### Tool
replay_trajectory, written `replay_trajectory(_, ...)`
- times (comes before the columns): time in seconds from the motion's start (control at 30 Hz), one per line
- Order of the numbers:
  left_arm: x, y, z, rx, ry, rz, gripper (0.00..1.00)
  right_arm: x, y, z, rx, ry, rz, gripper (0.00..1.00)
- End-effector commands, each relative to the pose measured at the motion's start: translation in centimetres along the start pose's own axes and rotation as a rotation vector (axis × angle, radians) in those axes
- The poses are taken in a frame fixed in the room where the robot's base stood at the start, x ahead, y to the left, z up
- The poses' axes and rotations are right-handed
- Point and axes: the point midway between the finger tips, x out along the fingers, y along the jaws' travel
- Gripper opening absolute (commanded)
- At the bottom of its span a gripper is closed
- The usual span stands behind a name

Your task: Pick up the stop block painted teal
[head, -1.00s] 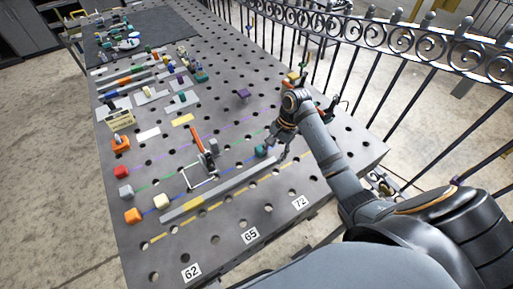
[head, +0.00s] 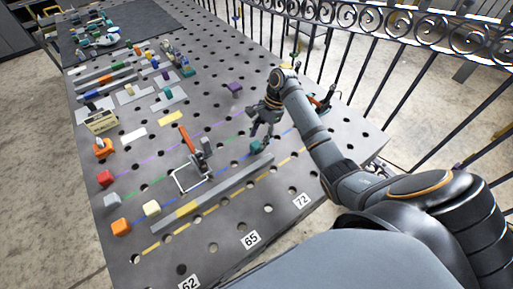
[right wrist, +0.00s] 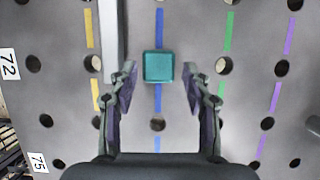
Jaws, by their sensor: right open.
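The teal stop block (head: 257,146) is a small cube on the blue line of the perforated table, behind the long grey bar. In the right wrist view the teal block (right wrist: 158,66) lies centred between the spread fingers, just ahead of the fingertips. My right gripper (head: 262,130) is open and empty, pointing down over the block. Its two fingers (right wrist: 160,83) show on either side of the block, apart from it. My left gripper is not in view.
The long grey bar (head: 222,190) runs close beside the block. A red-handled clamp (head: 191,150) stands to its left. A purple block (head: 233,87) sits farther back. Orange (head: 121,227), cream (head: 152,208) and red (head: 106,178) blocks stand at the left. An ornate fence lines the right side.

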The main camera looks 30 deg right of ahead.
Motion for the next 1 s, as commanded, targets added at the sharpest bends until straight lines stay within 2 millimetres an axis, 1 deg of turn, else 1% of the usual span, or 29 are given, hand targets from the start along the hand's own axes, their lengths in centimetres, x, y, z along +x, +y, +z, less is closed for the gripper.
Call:
replay_trajectory(0.03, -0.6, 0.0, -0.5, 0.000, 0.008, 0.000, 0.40, 0.8, 0.2, 0.1, 0.002, -0.004, 0.004, 0.49)
replay_trajectory(0.07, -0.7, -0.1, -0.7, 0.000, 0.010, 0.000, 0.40, 1.4, 0.3, 0.0, 0.002, -0.003, 0.005, 0.49)
replay_trajectory(0.1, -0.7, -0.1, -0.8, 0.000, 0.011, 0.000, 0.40, 2.1, 0.2, 0.0, 0.001, -0.004, 0.003, 0.49)
replay_trajectory(0.2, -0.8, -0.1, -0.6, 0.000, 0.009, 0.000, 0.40, 3.4, 0.2, -0.1, 0.001, -0.002, 0.002, 0.49)
replay_trajectory(0.3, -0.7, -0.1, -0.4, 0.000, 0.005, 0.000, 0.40, 3.8, 0.2, -0.1, -0.001, -0.001, 0.001, 0.49)
replay_trajectory(0.47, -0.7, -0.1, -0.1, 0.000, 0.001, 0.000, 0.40, 3.8, 0.2, -0.2, -0.001, -0.001, 0.000, 0.49)
replay_trajectory(0.8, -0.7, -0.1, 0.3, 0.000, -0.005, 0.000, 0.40, 3.8, 0.2, -0.2, -0.001, 0.000, 0.000, 0.03)
replay_trajectory(0.83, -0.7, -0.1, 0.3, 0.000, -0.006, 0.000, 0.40, 3.8, 0.2, -0.2, 0.000, 0.000, 0.000, 0.00)
replay_trajectory(1.0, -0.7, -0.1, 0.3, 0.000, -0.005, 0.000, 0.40, 3.7, 0.1, -0.2, -0.001, 0.000, 0.000, 0.00)
